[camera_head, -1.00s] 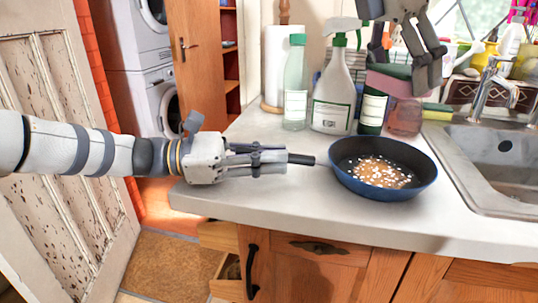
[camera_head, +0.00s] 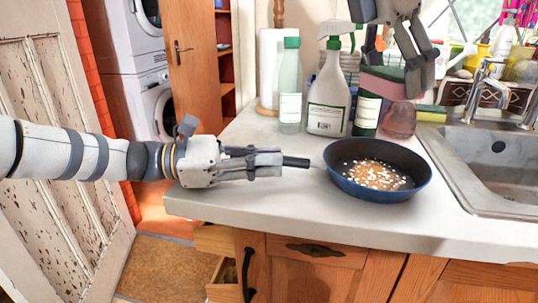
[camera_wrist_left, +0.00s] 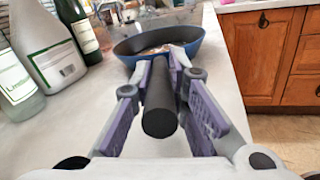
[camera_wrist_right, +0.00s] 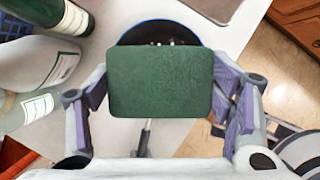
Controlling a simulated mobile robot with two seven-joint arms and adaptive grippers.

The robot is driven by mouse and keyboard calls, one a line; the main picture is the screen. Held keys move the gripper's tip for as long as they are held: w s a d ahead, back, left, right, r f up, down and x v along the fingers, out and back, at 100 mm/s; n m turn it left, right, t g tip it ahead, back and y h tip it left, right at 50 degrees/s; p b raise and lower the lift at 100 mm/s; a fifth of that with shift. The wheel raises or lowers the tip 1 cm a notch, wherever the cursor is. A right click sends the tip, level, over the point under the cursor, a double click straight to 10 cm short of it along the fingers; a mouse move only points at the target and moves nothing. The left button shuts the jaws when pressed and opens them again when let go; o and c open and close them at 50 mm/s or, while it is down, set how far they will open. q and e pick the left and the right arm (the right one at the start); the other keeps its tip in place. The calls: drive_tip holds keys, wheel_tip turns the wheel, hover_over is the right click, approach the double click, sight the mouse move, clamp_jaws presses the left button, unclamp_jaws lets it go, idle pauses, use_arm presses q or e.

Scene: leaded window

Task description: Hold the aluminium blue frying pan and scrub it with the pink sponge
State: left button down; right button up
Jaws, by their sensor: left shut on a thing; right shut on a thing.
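The blue frying pan (camera_head: 345,185) sits on the counter, with brown residue and white flecks inside. My left gripper (camera_head: 268,161) is shut on its dark handle (camera_wrist_left: 160,110). The pan's rim shows beyond the fingers in the left wrist view (camera_wrist_left: 190,45). My right gripper (camera_head: 412,80) is shut on the pink sponge (camera_head: 385,82), held above the counter and apart from the pan. In the right wrist view the sponge's green face (camera_wrist_right: 160,82) fills the space between the fingers and hides most of the pan.
A green-tinted bottle (camera_head: 290,85), a spray bottle (camera_head: 328,100) and a dark bottle (camera_head: 367,112) stand behind the pan. A yellow-green sponge (camera_head: 432,114) lies near the tap. The sink (camera_head: 490,160) is at the right. The counter front is clear.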

sight(372, 172)
drive_tip(key=f+n, duration=0.1)
drive_tip(key=d+f+n, duration=0.1)
drive_tip(key=f, duration=0.1)
drive_tip(key=w+d+f+n+t, duration=0.1)
drive_tip(key=n, duration=0.1)
drive_tip(key=shift+f, duration=0.3)
drive_tip(key=f+n, duration=0.1)
drive_tip(key=a+f+n+t+y, duration=0.1)
drive_tip(key=n, duration=0.1)
drive_tip(key=s+a+f+n+t, duration=0.1)
drive_tip(key=f+n, duration=0.1)
drive_tip(key=shift+y, duration=0.4)
drive_tip(key=shift+f, duration=3)
drive_tip(key=shift+f, duration=0.55)
drive_tip(key=shift+a, duration=0.1)
